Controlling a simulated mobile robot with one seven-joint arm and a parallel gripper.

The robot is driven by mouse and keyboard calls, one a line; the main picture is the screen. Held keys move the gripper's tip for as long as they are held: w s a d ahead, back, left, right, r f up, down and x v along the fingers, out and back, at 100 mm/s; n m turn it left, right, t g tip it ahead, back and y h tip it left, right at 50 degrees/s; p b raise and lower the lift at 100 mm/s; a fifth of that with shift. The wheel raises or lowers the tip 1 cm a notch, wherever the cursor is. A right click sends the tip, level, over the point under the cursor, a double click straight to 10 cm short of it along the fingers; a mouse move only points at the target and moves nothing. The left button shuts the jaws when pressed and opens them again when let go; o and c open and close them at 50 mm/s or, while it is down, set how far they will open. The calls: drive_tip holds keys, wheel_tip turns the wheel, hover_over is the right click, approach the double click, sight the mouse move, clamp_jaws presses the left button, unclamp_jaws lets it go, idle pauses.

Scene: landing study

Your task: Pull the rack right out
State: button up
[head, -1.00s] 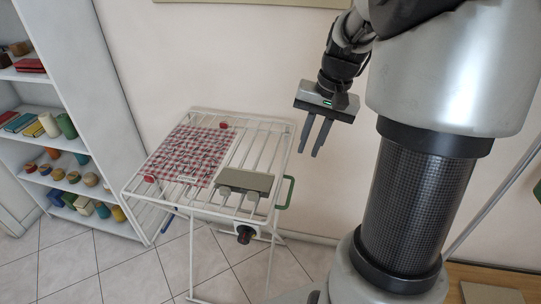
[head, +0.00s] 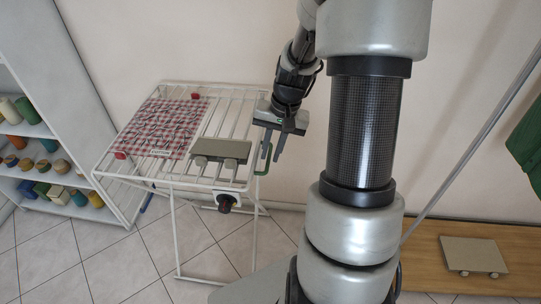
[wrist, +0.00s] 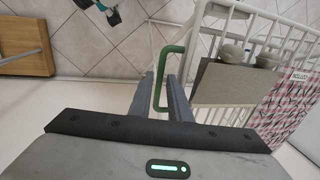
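The rack (head: 240,128) is a white wire drying frame on thin legs against the wall. A green handle (head: 262,185) sticks out from its right side. In the wrist view the green handle (wrist: 163,60) runs down between my two fingers. My gripper (head: 270,159) points down at the rack's right edge. Its fingers (wrist: 160,75) are apart, one on each side of the handle, and are not closed on it. A red checked cloth (head: 158,127) with red clips lies on the rack's left part.
A grey-beige board with round feet (head: 221,150) lies on the rack's front right. Shelves (head: 80,181) stand at left. A wooden surface (head: 425,262) with another board (head: 473,254) is at right. Tiled floor is clear in front.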

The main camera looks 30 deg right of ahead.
drive_tip(key=shift+a+f, duration=0.1)
drive_tip(key=shift+f, duration=0.4)
clamp_jaws()
drive_tip(key=s+d, duration=0.6)
drive_tip(key=d, duration=0.3)
drive_tip(key=s+d, duration=0.5)
drive_tip(key=d, duration=0.3)
drive_tip(key=shift+s+d, duration=0.4)
unclamp_jaws()
